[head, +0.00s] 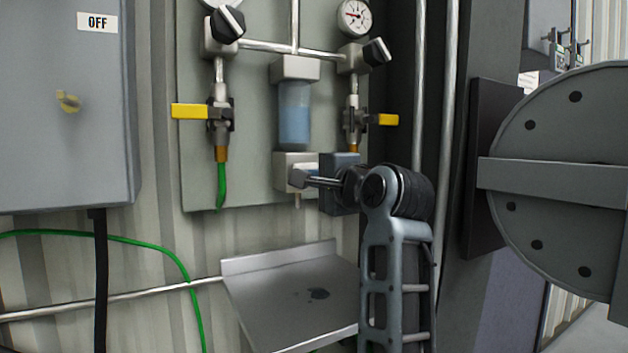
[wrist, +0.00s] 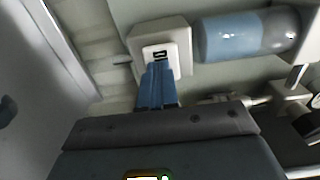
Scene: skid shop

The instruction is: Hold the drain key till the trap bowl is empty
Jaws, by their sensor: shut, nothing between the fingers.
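In the wrist view, a white plate with a small dark-edged key (wrist: 160,52) is on the block's face. My gripper (head: 298,179) is shut and empty, its blue fingertips (wrist: 157,68) right at the key. I cannot tell whether they press it. No falling liquid is visible.
A metal tray (head: 270,305) with a dark spot lies below the spout. Yellow-handled valves (head: 190,111) (head: 387,120) flank the bowl, with a gauge (head: 355,16) above. A grey cabinet (head: 60,150) stands left; a large round flange (head: 560,240) stands right.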

